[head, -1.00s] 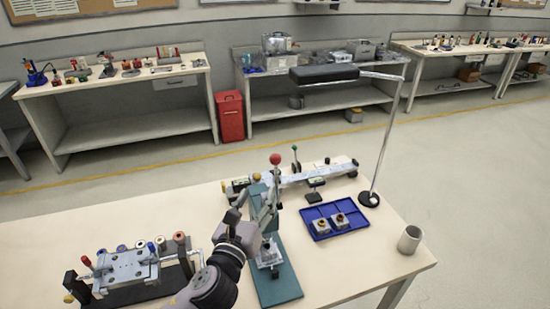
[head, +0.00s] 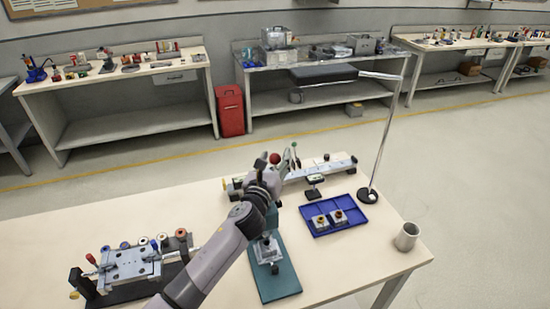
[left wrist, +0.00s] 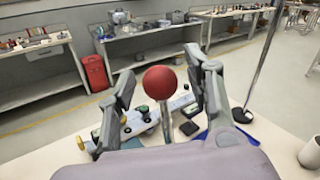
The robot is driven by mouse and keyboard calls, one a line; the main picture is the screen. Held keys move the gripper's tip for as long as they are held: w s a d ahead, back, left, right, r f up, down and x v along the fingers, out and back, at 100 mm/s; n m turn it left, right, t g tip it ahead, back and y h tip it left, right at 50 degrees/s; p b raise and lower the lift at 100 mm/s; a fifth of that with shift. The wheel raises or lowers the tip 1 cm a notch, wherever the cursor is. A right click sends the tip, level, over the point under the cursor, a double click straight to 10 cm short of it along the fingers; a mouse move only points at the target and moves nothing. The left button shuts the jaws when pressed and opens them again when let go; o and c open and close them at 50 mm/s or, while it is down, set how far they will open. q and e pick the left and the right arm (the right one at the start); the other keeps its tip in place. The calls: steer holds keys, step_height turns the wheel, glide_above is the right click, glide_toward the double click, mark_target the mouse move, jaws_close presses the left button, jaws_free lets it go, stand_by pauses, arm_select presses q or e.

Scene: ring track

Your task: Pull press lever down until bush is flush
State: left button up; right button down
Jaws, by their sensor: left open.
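The press stands on a teal base plate (head: 276,278) in the middle of the table. Its lever ends in a red ball knob (head: 274,158), which also shows in the left wrist view (left wrist: 160,82). My left gripper (head: 267,167) is at the top of the press by the knob. In the left wrist view its open fingers (left wrist: 165,90) stand on either side of the knob, with gaps between. A metal fixture (head: 267,250) sits on the base plate under the press. The bush cannot be made out. My arm hides part of the press column. My right gripper is not in view.
A blue tray (head: 350,222) with two small blocks lies right of the press. A lamp stand (head: 368,195) and a grey cup (head: 406,237) are farther right. A clamping fixture (head: 130,266) stands at left. A long metal rail device (head: 320,170) lies behind the press.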

arm_select(q)
steer(key=shift+w, duration=0.1)
jaws_close()
stand_by(0.7)
